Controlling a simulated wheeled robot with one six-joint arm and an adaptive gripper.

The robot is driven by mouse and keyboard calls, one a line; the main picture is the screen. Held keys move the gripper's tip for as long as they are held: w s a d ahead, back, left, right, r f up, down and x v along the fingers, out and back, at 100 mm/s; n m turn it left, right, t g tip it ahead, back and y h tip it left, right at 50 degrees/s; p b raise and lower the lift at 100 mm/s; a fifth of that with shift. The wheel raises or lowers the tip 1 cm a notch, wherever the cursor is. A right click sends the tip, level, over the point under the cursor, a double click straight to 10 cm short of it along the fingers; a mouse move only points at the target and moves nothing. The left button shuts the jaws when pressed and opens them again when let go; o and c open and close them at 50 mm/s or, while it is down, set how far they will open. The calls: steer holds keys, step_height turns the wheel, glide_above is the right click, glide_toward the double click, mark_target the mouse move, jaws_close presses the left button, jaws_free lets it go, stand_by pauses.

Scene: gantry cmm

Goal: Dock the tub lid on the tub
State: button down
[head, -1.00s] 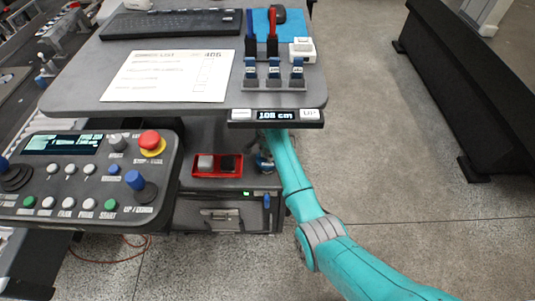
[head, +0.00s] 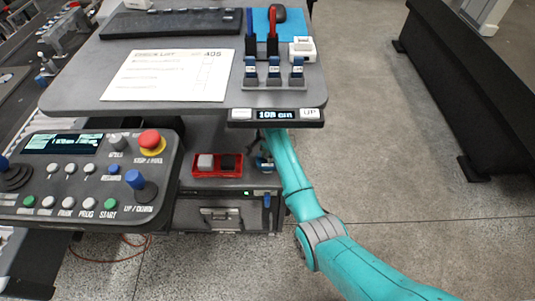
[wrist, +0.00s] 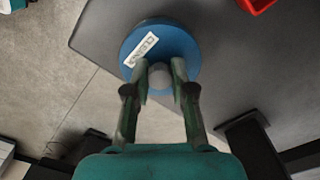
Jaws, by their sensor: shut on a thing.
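The tub lid (wrist: 185,38) is a blue disc with a white label and a grey knob (wrist: 160,76) in the wrist view. My gripper (wrist: 166,72) has its two fingers closed on either side of the knob. In the head view my gripper (head: 259,146) is small and partly hidden below the desk's front edge, with a bit of the blue lid (head: 265,164) beside the red tray. I cannot make out the tub; the lid may cover it. Whether the lid touches anything below it cannot be told.
The red tray (head: 197,172) with a white and a dark block stands on the grey cabinet top (head: 235,184), left of the lid. The desk (head: 75,96) overhangs it. A control panel (head: 95,182) is at left. The floor at right is open up to a black barrier (head: 470,85).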

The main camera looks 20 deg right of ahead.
steer(key=shift+f, duration=0.25)
steer(key=c, duration=1.3)
jaws_free()
steer(key=shift+o, duration=0.2)
steer(key=shift+r, duration=0.15)
